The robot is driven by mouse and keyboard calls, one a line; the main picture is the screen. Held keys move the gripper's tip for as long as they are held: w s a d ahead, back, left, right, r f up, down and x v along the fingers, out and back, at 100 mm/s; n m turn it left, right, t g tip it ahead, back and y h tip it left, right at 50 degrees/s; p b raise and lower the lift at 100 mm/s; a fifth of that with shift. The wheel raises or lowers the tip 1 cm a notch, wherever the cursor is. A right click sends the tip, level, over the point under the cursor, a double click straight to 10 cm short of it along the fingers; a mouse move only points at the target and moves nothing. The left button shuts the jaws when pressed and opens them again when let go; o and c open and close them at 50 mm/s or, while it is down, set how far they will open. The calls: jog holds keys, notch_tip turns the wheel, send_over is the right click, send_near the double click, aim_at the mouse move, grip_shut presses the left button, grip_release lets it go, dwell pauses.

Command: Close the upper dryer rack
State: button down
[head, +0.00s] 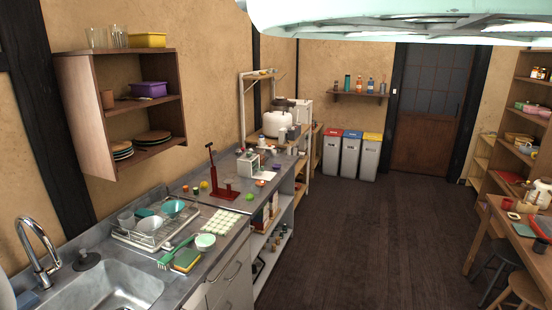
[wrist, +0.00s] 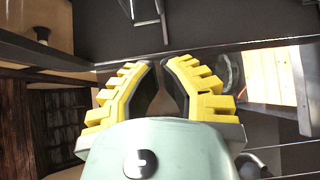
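I cannot pick out an upper dryer rack for sure in either view. In the head view a metal dish rack (head: 128,239) with bowls and cups in it stands on the counter beside the sink. My gripper (wrist: 160,62) shows in the wrist view, with yellow ridged fingers and black inner pads. A thin metal frame (wrist: 148,20) shows at the top of the wrist view, beyond the fingertips. It cannot be told what it belongs to.
A wooden wall shelf (head: 85,115) hangs above the counter, with plates and cups. The counter (head: 75,268) holds a sponge, a brush, an egg tray and a red stand. A white frame (head: 242,105) stands farther back. The dark floor (head: 345,240) is clear in the middle.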

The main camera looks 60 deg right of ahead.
jog(key=p+v, duration=0.4)
jog(key=v, duration=0.2)
jog(key=shift+d+p, duration=0.35)
jog(key=shift+p, duration=0.05)
